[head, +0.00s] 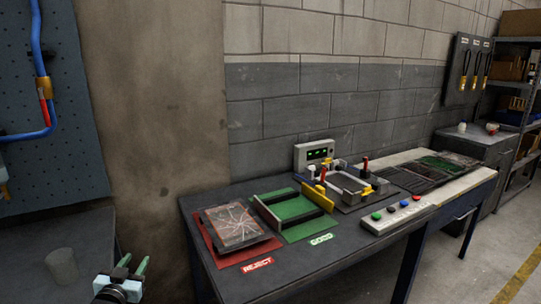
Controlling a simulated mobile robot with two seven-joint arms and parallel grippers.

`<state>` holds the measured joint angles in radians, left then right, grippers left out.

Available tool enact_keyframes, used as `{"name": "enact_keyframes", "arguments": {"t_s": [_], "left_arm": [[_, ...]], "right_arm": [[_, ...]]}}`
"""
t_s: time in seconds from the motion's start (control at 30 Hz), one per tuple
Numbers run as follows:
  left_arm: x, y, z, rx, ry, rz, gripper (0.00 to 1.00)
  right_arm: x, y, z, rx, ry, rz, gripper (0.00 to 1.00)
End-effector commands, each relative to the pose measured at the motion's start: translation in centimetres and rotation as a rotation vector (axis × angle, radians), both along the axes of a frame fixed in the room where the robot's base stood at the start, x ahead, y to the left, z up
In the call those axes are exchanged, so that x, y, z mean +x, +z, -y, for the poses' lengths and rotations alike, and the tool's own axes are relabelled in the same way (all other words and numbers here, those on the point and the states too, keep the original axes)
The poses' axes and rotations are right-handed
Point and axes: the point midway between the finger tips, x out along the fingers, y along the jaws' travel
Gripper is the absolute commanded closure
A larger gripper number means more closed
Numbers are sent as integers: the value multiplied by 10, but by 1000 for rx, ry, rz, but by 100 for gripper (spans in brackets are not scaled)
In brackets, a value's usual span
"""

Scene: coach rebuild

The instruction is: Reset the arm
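My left gripper (133,268) is at the bottom left, with two green fingers pointing up and to the right. A gap shows between the fingers, and nothing is seen between them. It is left of the dark workbench (300,262) and apart from the things on it. My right gripper is not in the head view.
The bench holds a red reject mat (218,262) with a cracked panel (238,224), a green good mat (322,229), a fixture (352,186) and a button box (397,215). A clear cup (61,266) stands on the left table. Floor at right is free.

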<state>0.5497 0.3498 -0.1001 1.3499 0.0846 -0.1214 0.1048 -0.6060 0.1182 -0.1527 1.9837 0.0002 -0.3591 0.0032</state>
Motion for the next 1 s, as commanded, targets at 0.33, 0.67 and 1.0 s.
{"name": "enact_keyframes", "arguments": {"t_s": [0.33,0.67,1.0], "left_arm": [[-29,-71,-2,176,44,-267,63],[-125,-161,51,122,-38,-396,63],[-297,-239,121,5,-120,-592,63]], "right_arm": [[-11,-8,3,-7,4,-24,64],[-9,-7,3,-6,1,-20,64],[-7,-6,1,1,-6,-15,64]]}}
